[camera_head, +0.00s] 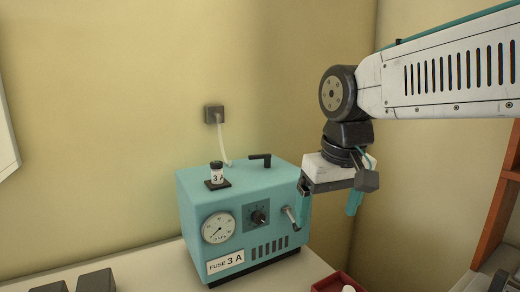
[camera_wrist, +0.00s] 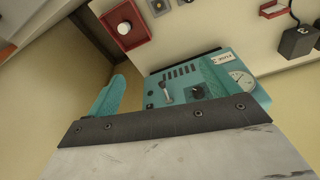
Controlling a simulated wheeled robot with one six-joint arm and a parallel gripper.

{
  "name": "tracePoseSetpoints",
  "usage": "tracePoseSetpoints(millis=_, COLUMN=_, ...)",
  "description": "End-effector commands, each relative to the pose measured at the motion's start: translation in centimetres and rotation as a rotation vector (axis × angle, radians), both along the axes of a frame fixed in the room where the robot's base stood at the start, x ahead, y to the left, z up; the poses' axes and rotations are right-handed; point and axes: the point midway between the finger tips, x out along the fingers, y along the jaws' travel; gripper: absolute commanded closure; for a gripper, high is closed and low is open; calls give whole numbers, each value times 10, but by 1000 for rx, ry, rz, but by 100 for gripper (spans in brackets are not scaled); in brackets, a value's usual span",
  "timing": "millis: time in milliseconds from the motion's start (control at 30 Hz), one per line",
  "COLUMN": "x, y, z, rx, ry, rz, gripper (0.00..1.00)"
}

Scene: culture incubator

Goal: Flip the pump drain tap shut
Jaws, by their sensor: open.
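The pump is a teal box (camera_head: 225,190) on a pale bench against the wall. What looks like its drain tap, a small pale lever (camera_head: 290,216), sticks out at the right of the front face and slants. The lever also shows in the wrist view (camera_wrist: 166,95), right of my left-hand teal finger. My gripper (camera_head: 330,204) is open and empty at the pump's right front corner, fingers pointing down. Its left finger overlaps the pump's edge close to the lever in the head view; I cannot tell whether they touch.
The front face also carries a gauge (camera_head: 219,228), a dark knob (camera_head: 258,217), vent slots and a 3 A fuse label (camera_head: 226,262). A fuse holder (camera_head: 217,175) and a black handle (camera_head: 261,158) stand on top. A red tray (camera_head: 337,283) lies right of the pump.

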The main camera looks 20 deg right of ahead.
Motion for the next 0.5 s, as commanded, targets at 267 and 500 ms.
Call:
tracePoseSetpoints(millis=267, x=152, y=7, z=64, rx=-1, ry=-92, rz=-9, gripper=13)
tracePoseSetpoints(millis=500, x=256, y=15, z=87, rx=1, ry=-163, rz=-16, gripper=13)
